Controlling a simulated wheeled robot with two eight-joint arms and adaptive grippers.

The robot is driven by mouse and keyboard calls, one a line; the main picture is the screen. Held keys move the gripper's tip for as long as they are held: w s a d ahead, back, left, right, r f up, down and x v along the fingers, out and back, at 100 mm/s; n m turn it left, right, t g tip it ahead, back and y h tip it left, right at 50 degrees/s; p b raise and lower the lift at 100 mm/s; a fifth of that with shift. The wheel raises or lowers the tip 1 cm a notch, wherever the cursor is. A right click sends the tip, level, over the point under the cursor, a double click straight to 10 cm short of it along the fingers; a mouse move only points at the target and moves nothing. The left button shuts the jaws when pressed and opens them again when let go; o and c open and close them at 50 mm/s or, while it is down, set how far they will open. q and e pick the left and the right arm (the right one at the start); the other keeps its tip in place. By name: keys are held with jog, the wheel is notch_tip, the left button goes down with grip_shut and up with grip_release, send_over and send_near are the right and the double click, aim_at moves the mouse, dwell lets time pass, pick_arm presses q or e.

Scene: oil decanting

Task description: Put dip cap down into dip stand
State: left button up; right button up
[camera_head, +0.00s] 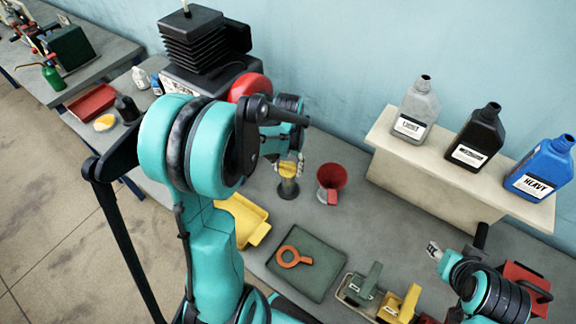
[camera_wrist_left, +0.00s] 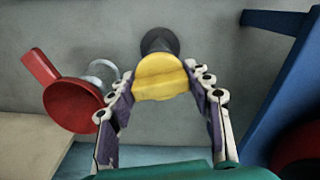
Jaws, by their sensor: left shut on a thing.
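My left gripper (camera_head: 290,166) is shut on the yellow dip cap (camera_wrist_left: 160,77), with one finger on each side of it. In the head view the dip cap (camera_head: 288,170) shows at the top of the dark grey dip stand (camera_head: 288,189). In the left wrist view the dip stand (camera_wrist_left: 159,42) shows just beyond the cap, partly hidden by it. I cannot tell whether the cap touches the stand. The left gripper's fingers (camera_wrist_left: 165,80) reach to the cap's sides. My right gripper (camera_head: 434,249) is at the lower right; its finger opening is too small to judge.
A red funnel-like cup (camera_head: 331,177) stands close right of the stand, also in the left wrist view (camera_wrist_left: 72,104). A yellow tray (camera_head: 240,218) and a green mat (camera_head: 318,262) with an orange ring tool (camera_head: 291,257) lie nearer. Three bottles stand on a raised shelf (camera_head: 440,178).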

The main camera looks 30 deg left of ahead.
pick_arm(q)
jog(key=shift+f+b, duration=0.45)
jog(key=shift+f, duration=0.1)
jog(key=o, duration=1.5)
jog(key=shift+r, duration=0.1)
notch_tip(320, 180, up, 12)
jog(key=shift+f, duration=0.1)
jog(key=s+d+f+t+b, duration=0.1)
jog(key=s+d+t, duration=0.1)
jog(key=s+d, duration=0.1)
jog(key=s+d+f+m+t+b, duration=0.1)
jog(key=s+d+t, duration=0.1)
jog(key=s+d, duration=0.2)
jog(key=s+d+f+m+t+b, duration=0.1)
jog(key=s+d+t+b, duration=0.1)
jog(key=s+d+t, duration=0.1)
jog(key=shift+s+d+f, duration=0.3)
jog(key=shift+s, duration=0.15)
